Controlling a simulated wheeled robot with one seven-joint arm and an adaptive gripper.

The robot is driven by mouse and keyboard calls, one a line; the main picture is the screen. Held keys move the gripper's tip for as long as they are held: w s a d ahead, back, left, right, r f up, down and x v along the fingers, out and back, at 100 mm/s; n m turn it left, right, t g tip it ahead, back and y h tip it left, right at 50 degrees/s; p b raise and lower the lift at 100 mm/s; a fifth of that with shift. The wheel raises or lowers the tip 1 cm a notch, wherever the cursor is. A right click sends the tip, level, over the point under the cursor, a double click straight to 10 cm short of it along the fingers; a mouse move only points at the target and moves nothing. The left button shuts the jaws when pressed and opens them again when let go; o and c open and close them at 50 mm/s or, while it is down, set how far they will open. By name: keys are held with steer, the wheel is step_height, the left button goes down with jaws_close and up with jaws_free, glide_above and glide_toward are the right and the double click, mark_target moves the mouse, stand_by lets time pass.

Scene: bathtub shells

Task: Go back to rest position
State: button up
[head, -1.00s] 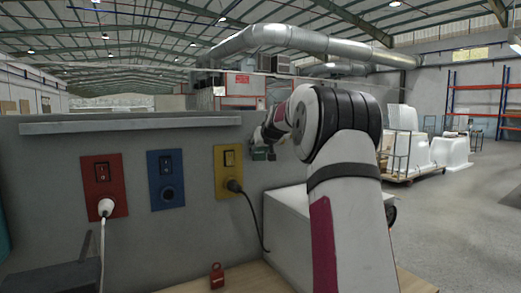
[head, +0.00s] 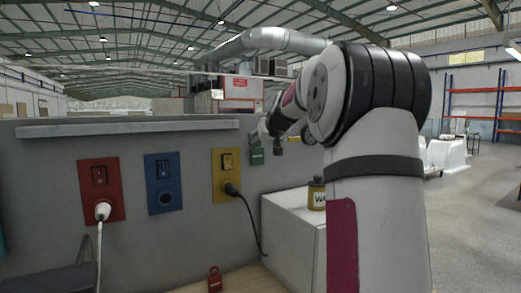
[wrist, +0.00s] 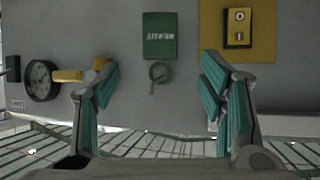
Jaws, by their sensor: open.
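My gripper (wrist: 160,88) is open, with its teal-padded fingers spread wide and nothing between them in the wrist view. Beyond its fingertips, a green padlock-like tag (wrist: 160,35) with lettering is on the grey wall, with a green ring just below it in the picture. In the head view the green tag (head: 256,157) shows by the far end of my arm. There my gripper (head: 262,135) is small and partly hidden by my own arm, near the wall right of the yellow switch panel (head: 226,170).
Red (head: 99,190) and blue (head: 163,185) switch panels are on the wall; cords hang from the red and yellow ones. A red padlock (head: 215,281) stands on the bench. A gauge (wrist: 41,80) shows in the wrist view.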

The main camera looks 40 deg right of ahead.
steer(key=s+a+f+n+g+y, duration=0.15)
steer(key=s+a, duration=0.25)
steer(key=a, duration=1)
steer(key=s+a+f+n+y, duration=0.2)
steer(key=s+a, duration=0.2)
steer(key=a, duration=1)
steer(key=s+a+f+g, duration=0.1)
steer(key=s+a+f, duration=0.3)
steer(key=s, duration=0.4)
steer(key=s+a+f+n+g+y, duration=0.1)
steer(key=s+a+f, duration=0.4)
steer(key=s, duration=0.3)
steer(key=s+a+f+n+g+y, duration=0.1)
steer(key=s+a+f, duration=0.3)
steer(key=s+a, duration=0.2)
steer(key=shift+s+a+f+g, duration=0.35)
steer(key=shift+s+a+f, duration=0.05)
steer(key=shift+s, duration=0.8)
steer(key=shift+n+y, duration=0.25)
